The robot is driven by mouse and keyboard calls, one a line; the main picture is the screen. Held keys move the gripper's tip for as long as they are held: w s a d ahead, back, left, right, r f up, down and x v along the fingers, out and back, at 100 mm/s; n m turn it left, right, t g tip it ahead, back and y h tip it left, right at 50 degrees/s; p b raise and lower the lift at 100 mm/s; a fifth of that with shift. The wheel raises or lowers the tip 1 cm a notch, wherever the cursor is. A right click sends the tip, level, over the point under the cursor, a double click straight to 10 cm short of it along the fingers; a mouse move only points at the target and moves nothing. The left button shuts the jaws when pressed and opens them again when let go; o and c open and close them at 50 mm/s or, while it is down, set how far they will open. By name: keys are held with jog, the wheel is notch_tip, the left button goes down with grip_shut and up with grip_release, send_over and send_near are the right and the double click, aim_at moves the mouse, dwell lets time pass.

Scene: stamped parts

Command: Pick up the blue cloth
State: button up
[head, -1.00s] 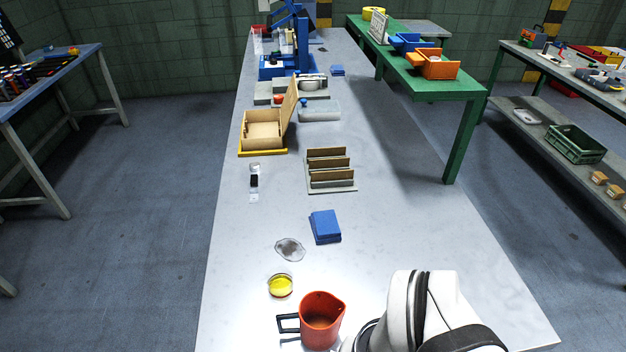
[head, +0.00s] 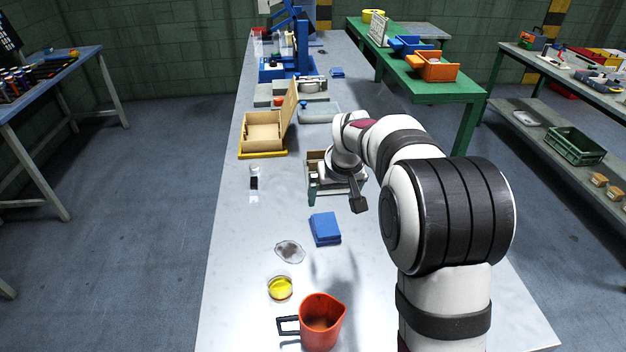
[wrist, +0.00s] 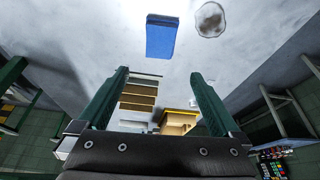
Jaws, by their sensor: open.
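The folded blue cloth (head: 325,229) lies flat on the long pale table, behind and slightly right of the orange-red jug. It also shows in the wrist view (wrist: 162,37), at the top, beyond the fingertips and roughly in line with the gap between them. My gripper (wrist: 160,73) is open and empty, with its two green fingers apart. In the head view my wrist hangs over the divider rack, farther along the table than the cloth, and hides part of the rack. The fingers are not touching the cloth.
The divider rack (wrist: 138,92) and an open wooden box (head: 263,131) stand farther back. The table left of the cloth is mostly clear.

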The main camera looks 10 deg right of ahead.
aim_at(326, 225)
jog(key=x, duration=1)
jog(key=s+x, duration=0.1)
jog(key=x, duration=0.4)
jog(key=shift+w+f, duration=0.1)
jog(key=shift+f, duration=0.3)
jog(key=shift+f, duration=0.2)
jog(key=c, duration=1.1)
